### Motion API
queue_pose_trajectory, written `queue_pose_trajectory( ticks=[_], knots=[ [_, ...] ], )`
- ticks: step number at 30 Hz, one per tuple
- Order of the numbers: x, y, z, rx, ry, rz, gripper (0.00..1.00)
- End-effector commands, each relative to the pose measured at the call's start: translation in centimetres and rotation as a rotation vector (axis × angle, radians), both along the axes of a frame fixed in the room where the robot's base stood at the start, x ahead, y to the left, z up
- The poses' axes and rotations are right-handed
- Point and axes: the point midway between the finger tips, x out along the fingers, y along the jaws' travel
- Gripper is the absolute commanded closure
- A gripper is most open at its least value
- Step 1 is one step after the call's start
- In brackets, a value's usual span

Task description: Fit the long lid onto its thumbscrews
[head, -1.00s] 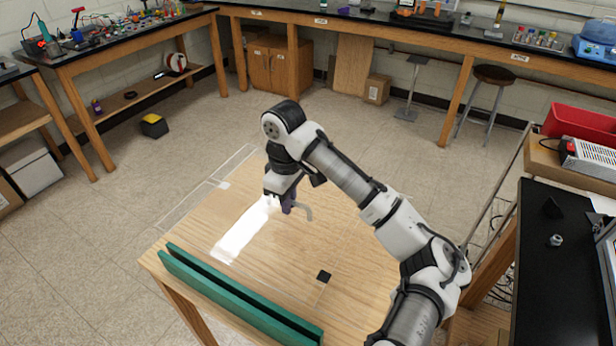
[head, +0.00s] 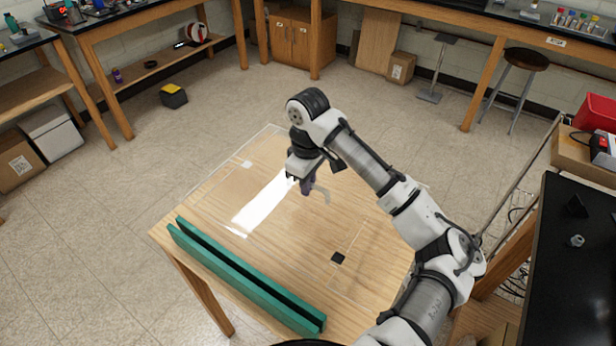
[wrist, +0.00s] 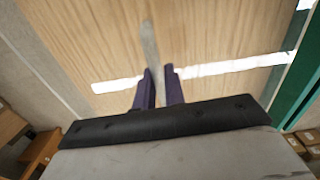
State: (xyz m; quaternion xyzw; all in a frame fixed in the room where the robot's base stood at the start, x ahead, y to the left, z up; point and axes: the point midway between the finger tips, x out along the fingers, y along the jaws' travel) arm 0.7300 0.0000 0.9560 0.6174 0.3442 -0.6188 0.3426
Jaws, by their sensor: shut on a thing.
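My gripper (head: 308,190) is over the table, its purple fingers pointing down. In the wrist view my gripper (wrist: 160,75) is shut on a slim grey piece (wrist: 151,45); it shows as a pale curved piece in the head view (head: 322,193). I cannot tell whether this piece belongs to the lid. Faint see-through outlines, like a clear panel (head: 215,180), spread over the wooden table and past its far left edge. A bright white strip (head: 258,208) runs along the table; it may be glare. I cannot make out the thumbscrews.
A green grooved bar (head: 245,280) lies along the near left edge of the wooden table (head: 290,255). A small dark square (head: 337,258) is on the tabletop. A black bench (head: 580,270) stands at the right. Open floor surrounds the table's far side.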

Motion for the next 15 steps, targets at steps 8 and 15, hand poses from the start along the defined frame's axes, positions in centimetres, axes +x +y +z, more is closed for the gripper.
queue_pose_trajectory(
  ticks=[8,15],
  knots=[
    [0.0,-0.1,-2.1,-0.001,-0.003,-0.001,1.0],
    [0.0,-0.1,-3.8,0.0,-0.002,-0.001,1.0]
  ],
)
